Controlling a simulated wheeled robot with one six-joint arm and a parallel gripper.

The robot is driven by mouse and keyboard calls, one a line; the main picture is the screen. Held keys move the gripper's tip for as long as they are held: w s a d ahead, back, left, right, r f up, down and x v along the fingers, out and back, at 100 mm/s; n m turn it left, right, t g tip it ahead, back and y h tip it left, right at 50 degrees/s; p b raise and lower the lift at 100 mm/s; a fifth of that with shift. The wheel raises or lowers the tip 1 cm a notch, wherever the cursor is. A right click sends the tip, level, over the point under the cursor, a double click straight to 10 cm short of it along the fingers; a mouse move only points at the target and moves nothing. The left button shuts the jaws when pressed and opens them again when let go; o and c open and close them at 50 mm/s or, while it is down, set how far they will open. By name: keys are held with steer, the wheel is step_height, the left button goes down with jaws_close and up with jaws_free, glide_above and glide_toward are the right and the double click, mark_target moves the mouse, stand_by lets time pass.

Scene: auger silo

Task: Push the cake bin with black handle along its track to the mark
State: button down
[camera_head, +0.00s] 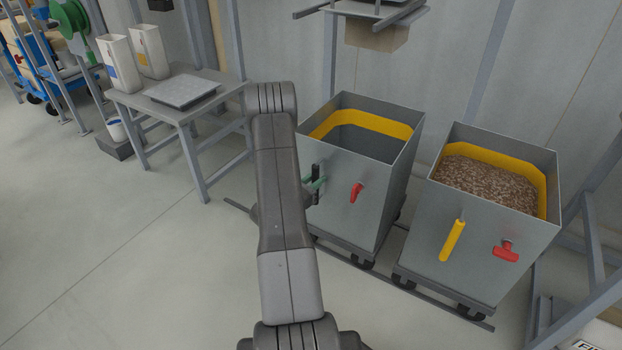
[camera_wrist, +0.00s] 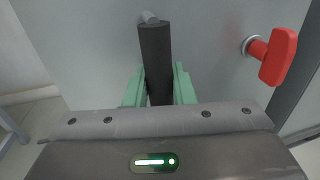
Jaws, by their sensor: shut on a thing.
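The cake bin with black handle (camera_head: 345,210) is a grey open-topped metal bin with a yellow band inside, on the track at the middle right of the head view. It looks empty inside from this angle. Its black handle (camera_wrist: 155,60) stands upright on the front wall in the wrist view. My gripper (camera_wrist: 158,90) has its green fingers shut on the black handle, one on each side. In the head view my arm hides part of the bin's left side. The mark cannot be made out in either view.
A second bin with a yellow handle (camera_head: 452,240), full of brown pellets, stands close on the right on the same track (camera_head: 440,308). A red valve knob (camera_wrist: 280,56) juts out right of the black handle. A grey table (camera_head: 205,98) stands at left. A spout (camera_head: 376,34) hangs above.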

stand_by(0.3)
steer(key=c, duration=1.3)
jaws_free()
steer(key=p+v, duration=0.3)
steer(key=v, duration=1.1)
steer(key=shift+d, duration=0.1)
steer(key=shift+b+x, duration=1.5)
steer(key=shift+x, duration=5.45)
